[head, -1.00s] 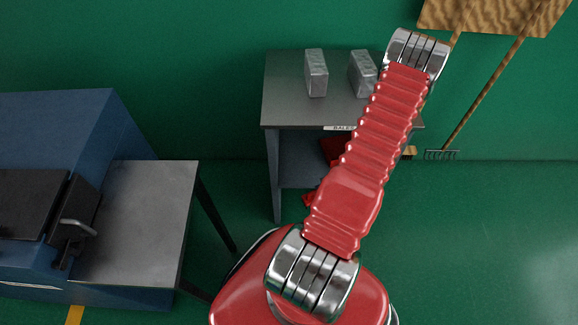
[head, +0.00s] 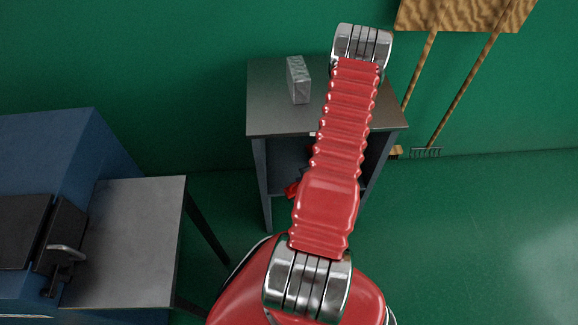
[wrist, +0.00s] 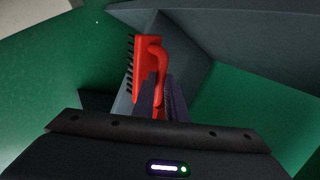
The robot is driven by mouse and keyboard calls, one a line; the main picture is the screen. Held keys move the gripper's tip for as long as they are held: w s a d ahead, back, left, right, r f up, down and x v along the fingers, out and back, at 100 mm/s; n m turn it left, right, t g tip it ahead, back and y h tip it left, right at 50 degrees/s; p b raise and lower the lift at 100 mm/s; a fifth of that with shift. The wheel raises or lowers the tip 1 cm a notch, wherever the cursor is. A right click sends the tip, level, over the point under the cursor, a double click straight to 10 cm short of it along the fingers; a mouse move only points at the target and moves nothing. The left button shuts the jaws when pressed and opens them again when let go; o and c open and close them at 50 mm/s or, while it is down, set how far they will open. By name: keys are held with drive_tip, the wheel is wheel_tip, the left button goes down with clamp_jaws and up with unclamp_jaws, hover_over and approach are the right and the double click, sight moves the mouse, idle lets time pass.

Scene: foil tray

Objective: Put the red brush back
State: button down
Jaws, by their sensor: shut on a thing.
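The red brush (wrist: 143,62) is in the wrist view, with its dark bristles pointing left and its handle running down between my fingers. My gripper (wrist: 166,92) is shut on the handle, and the brush head sticks out past the fingertips. In the head view my red arm reaches up in front of the grey table and hides most of the gripper. A small red piece (head: 291,190) shows left of my arm, below the tabletop; I cannot tell for sure that it is the brush.
The grey table (head: 268,118) has an open space below its top. A foil bale (head: 298,80) stands on it. A blue machine (head: 68,150) with a grey side table (head: 130,235) is on the left. Long-handled tools (head: 465,90) lean at the right. The floor at right is clear.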

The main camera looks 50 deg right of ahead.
drive_tip(key=w+d, duration=0.4)
drive_tip(key=w, duration=0.4)
drive_tip(key=shift+w+d, duration=0.2)
drive_tip(key=shift+w, duration=0.1)
drive_tip(key=shift+w+d+f, duration=0.1)
drive_tip(key=shift+w+f, duration=0.1)
drive_tip(key=shift+f, duration=0.4)
drive_tip(key=shift+w+d+f, duration=0.1)
drive_tip(key=shift+w+f, duration=0.1)
drive_tip(key=shift+f, duration=0.35)
drive_tip(key=shift+w+d+f, duration=0.1)
drive_tip(key=shift+w+f, duration=0.1)
drive_tip(key=shift+f, duration=0.4)
drive_tip(key=c, duration=1.8)
unclamp_jaws()
